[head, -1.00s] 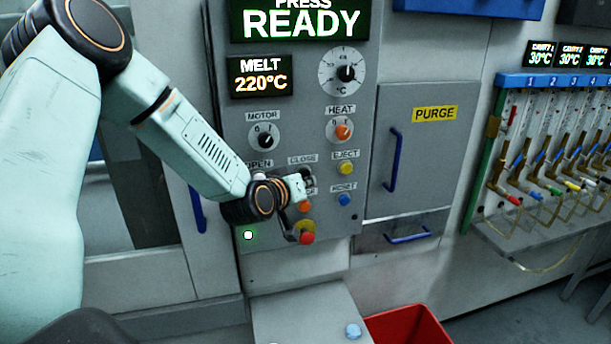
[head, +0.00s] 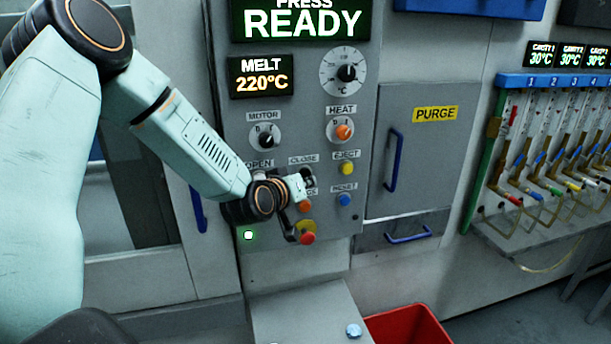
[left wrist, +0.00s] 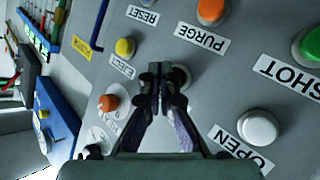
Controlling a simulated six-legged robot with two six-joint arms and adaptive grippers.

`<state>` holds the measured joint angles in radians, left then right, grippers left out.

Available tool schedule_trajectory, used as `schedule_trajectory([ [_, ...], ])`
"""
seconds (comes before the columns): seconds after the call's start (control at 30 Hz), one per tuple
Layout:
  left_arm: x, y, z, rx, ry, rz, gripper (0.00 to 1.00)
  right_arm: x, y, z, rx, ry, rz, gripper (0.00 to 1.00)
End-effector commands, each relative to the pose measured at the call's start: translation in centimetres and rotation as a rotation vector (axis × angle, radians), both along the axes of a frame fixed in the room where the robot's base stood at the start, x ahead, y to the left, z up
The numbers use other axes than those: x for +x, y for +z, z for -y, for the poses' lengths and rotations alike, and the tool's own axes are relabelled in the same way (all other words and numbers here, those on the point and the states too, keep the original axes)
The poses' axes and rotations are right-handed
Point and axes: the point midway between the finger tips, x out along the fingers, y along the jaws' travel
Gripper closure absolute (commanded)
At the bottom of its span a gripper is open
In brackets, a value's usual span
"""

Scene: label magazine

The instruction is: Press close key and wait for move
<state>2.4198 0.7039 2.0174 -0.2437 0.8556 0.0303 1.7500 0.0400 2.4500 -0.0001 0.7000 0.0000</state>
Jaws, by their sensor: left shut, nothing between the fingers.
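The grey press panel (head: 300,110) carries a "CLOSE" label (head: 303,160), seen in the head view. My left gripper (head: 304,186) is at the panel just below that label, with its fingers shut and empty. In the left wrist view the shut fingertips (left wrist: 158,72) point at the panel between the yellow EJECT button (left wrist: 125,47) and the white OPEN key (left wrist: 258,127). The close key is mostly or wholly hidden behind the fingers, so I cannot tell whether they touch it or press it. The press screen (head: 302,22) reads "PRESS READY".
The orange purge button (left wrist: 212,10) and the red stop button (head: 307,238) are close to my gripper. A melt display (head: 261,77) reads 220°C. A red bin (head: 408,325) stands below right. Hoses and valves (head: 550,140) line the right wall.

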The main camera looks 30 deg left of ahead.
Motion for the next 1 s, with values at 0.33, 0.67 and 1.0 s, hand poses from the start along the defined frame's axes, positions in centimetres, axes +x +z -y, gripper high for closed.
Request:
schedule_trajectory([
  [0.33,0.26,0.00,-0.34,0.000,0.000,0.000,1.00,0.00,0.04,0.00,0.000,0.000,0.000,0.80],
  [0.67,0.49,0.03,-0.64,0.000,0.000,0.000,1.00,0.00,0.06,0.00,0.000,0.000,0.000,0.80],
  [1.0,0.61,0.03,-0.78,0.000,0.000,0.000,1.00,0.00,0.03,0.00,0.000,0.000,0.000,0.80],
])
